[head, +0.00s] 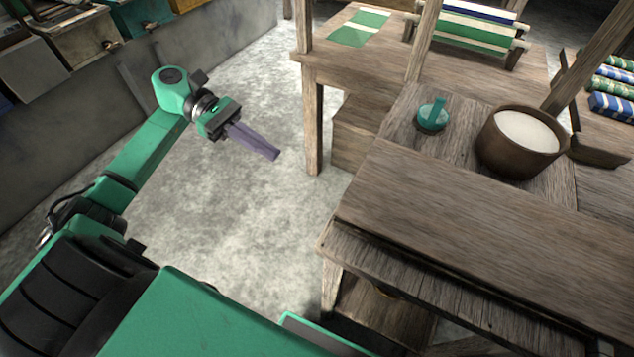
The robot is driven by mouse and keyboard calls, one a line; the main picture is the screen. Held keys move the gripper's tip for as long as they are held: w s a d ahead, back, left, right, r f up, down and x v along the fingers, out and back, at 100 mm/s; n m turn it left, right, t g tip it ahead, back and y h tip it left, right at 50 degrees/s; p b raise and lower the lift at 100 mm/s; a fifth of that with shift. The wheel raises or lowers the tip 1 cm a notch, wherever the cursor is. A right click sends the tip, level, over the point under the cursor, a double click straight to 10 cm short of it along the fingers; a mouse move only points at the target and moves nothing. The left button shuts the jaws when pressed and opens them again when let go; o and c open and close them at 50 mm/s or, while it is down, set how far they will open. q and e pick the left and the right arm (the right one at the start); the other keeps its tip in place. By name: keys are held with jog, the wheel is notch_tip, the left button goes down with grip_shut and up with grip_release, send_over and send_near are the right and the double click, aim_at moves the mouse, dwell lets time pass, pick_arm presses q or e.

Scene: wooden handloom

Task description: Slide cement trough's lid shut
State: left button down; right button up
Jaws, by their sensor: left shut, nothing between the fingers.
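My left gripper (272,153) is shut and empty, held out over the bare floor between the grey cement wall and the wooden loom. Its fingers point toward the lower right. A long grey cement wall (60,165) runs along the left side and may be the side of the trough. I cannot tell for sure which part is the trough's lid. A flat grey panel (35,70) lies at the upper left beyond this wall, apart from my gripper. My right gripper is not in view.
A wooden loom bench (470,205) fills the right side. A brown bowl of white material (522,140) and a small green round object (432,118) stand on it. Striped cloth rolls (475,28) are behind. The grey floor (225,225) between is clear.

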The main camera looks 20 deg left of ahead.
pick_arm(q)
jog(key=w+r+p+x, duration=0.1)
jog(key=p+x, duration=0.3)
jog(key=x, duration=0.9)
jog(key=shift+s+d+p, duration=0.35)
jog(key=shift+s, duration=0.05)
